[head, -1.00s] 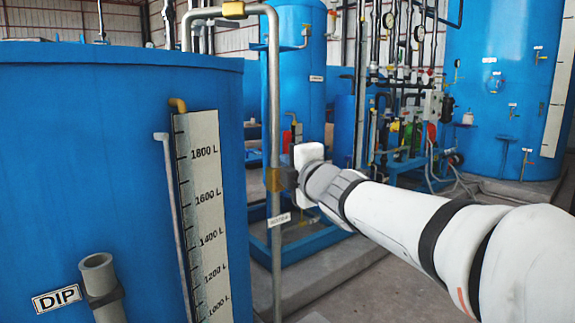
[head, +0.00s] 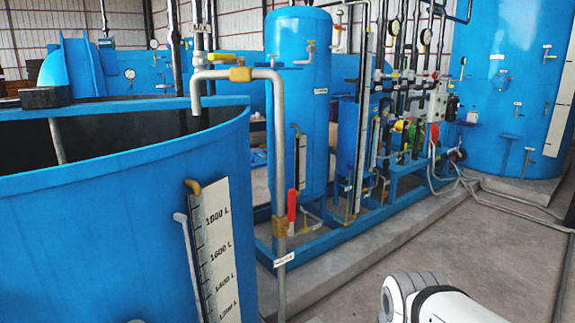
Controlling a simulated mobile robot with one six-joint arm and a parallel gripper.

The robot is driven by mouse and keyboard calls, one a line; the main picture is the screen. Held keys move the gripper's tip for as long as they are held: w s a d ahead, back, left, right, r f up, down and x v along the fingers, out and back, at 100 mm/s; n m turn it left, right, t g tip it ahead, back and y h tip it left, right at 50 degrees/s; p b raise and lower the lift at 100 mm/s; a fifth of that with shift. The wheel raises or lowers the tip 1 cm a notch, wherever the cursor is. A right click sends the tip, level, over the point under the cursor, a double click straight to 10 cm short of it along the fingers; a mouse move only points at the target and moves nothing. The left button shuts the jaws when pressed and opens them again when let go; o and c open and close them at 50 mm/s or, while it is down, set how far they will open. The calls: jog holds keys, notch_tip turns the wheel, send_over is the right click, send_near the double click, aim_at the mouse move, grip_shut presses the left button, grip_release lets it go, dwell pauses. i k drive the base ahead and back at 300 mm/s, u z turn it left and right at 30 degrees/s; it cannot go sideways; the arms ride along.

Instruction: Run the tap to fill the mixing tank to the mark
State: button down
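The blue open-topped mixing tank (head: 100,200) fills the left. Its white scale board (head: 216,250) shows litre marks, with 1800 L at the top; a grey sight tube (head: 188,260) runs beside it. The tank's inside is dark, and I cannot make out a liquid level. A grey pipe (head: 279,150) rises beside the tank and bends over the rim to a downturned spout (head: 196,98), with no stream visible. A yellow lever (head: 225,57) lies level above its brass fitting. Lower down, a red handle (head: 291,205) stands upright alongside the pipe's brass valve (head: 279,227). My gripper is out of view.
My arm shows at the bottom right, clear of the pipe. A tall blue vessel (head: 298,100) and several pipes and gauges stand on a blue frame (head: 400,185) behind. A larger blue tank (head: 500,90) is at back right. The concrete floor (head: 480,245) between is mostly clear.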

aim_at(229, 56)
jog(key=u, duration=0.85)
jog(key=k, duration=0.5)
jog(key=z, duration=0.1)
jog(key=i, duration=0.45)
